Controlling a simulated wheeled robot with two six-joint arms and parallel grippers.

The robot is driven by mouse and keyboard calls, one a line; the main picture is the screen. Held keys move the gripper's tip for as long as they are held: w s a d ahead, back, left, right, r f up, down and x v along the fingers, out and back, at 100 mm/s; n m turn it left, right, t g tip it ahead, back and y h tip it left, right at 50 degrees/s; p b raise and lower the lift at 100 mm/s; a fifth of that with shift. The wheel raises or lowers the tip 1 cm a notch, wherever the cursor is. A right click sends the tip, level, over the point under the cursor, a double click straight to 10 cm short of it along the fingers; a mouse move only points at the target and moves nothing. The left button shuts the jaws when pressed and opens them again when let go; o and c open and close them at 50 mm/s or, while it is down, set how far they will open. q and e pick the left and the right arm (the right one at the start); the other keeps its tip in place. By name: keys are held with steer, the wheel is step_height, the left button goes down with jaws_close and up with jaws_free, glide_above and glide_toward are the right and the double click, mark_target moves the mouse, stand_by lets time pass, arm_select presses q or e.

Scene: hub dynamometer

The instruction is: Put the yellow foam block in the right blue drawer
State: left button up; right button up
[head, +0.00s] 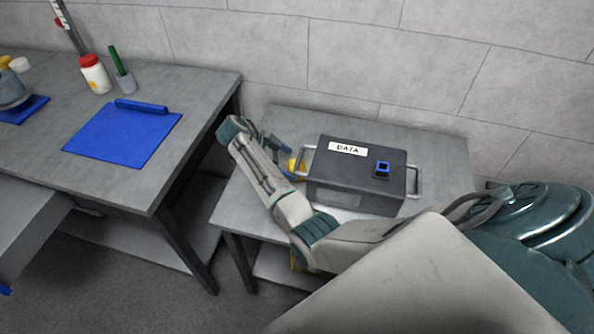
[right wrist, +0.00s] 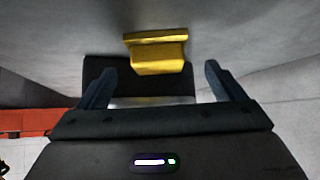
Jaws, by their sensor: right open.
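A yellow block (head: 296,165) sits on the small grey table at the left side of the dark DATA box, partly hidden by my right arm and gripper. In the right wrist view the yellow block (right wrist: 157,55) lies just ahead of the spread fingers, roughly centred, with a raised edge on its far side. My right gripper (head: 288,150) is open and empty beside the block; its two fingers also show in the right wrist view (right wrist: 159,82). My left gripper is not in view. I cannot make out a blue drawer.
The dark DATA box (head: 335,170) with side handles stands close to my right gripper. The small table (head: 250,190) has bare room at its left front. A larger bench (head: 200,95) on the left holds a blue mat (head: 120,138), a red-lidded jar (head: 95,75) and a cup (head: 125,83).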

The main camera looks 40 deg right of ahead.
steer(key=p+x, duration=0.1)
steer(key=x, duration=0.3)
steer(key=shift+s, duration=0.1)
steer(key=c, duration=1.1)
